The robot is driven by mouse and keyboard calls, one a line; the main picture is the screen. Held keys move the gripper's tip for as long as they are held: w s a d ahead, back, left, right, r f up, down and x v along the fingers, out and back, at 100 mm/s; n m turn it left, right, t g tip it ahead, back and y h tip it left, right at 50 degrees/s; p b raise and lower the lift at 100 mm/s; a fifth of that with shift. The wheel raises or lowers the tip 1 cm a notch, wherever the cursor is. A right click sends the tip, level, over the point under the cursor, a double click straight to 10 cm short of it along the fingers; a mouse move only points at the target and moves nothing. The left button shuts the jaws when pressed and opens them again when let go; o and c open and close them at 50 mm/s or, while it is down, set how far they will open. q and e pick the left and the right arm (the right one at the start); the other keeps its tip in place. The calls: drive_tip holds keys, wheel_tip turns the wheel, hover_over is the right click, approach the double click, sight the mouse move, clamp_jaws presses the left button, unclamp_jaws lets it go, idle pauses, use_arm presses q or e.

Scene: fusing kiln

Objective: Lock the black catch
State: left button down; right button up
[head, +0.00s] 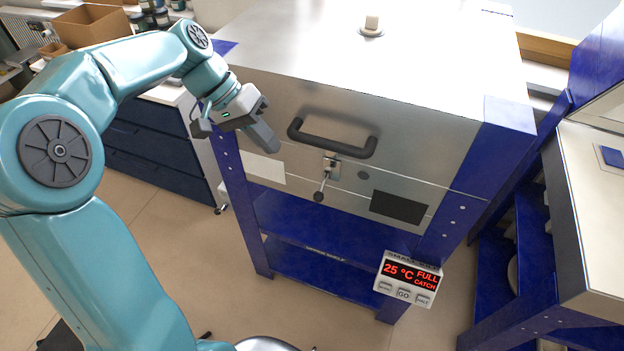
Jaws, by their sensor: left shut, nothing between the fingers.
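The catch (325,180) is on the front of the steel kiln (420,125), below the black bar handle (333,140). It has a small metal plate at the lid seam and a short lever hanging down to a round black knob (319,197). I cannot tell whether its parts are engaged. The lid looks down on the kiln body. My left gripper (270,146) is shut and empty, left of the handle and up and left of the catch, apart from the catch. My right gripper is out of view.
Blue frame legs (237,190) and shelves (330,240) are under the kiln. A blue-framed bench (595,220) stands at right, dark drawers (150,150) at left. The floor before the kiln looks clear.

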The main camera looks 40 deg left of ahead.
use_arm(q)
drive_tip(key=shift+s+a+r, duration=0.1)
drive_tip(key=shift+r, duration=0.1)
approach(315, 194)
drive_tip(key=x, duration=0.6)
drive_tip(key=shift+f, duration=0.4)
